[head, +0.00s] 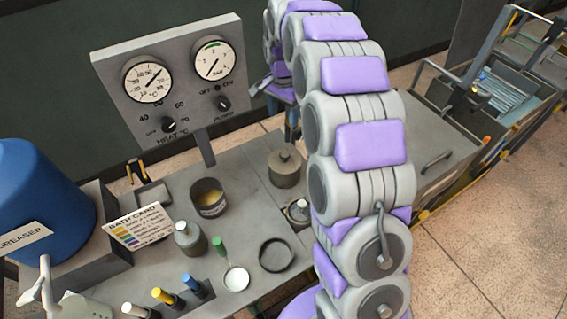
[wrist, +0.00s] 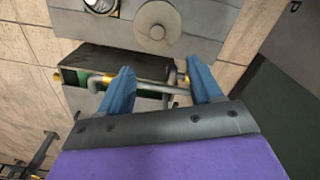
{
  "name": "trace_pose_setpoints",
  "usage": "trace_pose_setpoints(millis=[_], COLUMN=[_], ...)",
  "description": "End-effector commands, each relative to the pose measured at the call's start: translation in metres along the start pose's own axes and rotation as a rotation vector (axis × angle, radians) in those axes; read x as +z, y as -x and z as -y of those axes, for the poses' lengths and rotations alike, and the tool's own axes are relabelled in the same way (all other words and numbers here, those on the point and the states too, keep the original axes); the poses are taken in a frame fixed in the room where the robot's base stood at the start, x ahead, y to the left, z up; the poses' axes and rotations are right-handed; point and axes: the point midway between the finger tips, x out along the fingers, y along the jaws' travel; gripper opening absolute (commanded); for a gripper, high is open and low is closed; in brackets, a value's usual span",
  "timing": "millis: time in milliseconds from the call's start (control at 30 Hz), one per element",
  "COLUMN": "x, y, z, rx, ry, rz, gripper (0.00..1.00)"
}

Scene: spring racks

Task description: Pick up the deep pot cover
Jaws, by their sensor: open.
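A grey round cover with a knob sits on a pot (head: 287,163) at the back of the bench, left of my arm in the head view. In the wrist view, a round grey cover with a centre knob (wrist: 158,27) lies beyond my fingertips; it appears to be the same one. A second, smaller knobbed pot (head: 299,211) stands nearer, partly hidden by my arm. A third knobbed vessel (head: 189,239) stands further left. I cannot tell for sure which is the deep pot's cover. My gripper (wrist: 159,68) is open and empty, its blue fingers apart and short of the cover.
An open pot with yellow contents (head: 209,197), a dark ring (head: 277,254) and a white-topped dish (head: 236,279) share the bench. A gauge panel (head: 180,85) stands behind. A pipe (wrist: 150,87) runs beneath my fingertips in the wrist view.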

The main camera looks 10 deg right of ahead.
Motion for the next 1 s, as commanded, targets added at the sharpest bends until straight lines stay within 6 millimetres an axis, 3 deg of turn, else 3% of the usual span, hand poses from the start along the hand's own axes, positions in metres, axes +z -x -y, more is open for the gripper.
trace_pose_setpoints(millis=[500, 867, 1000], x=[0.001, 0.001, 0.001], y=[-0.098, -0.121, -0.141], z=[-0.001, -0.001, -0.003], rx=[0.004, 0.001, 0.005], ry=[0.003, 0.002, 0.003], rz=[0.002, 0.001, 0.004], gripper=[0.65, 0.65, 0.65])
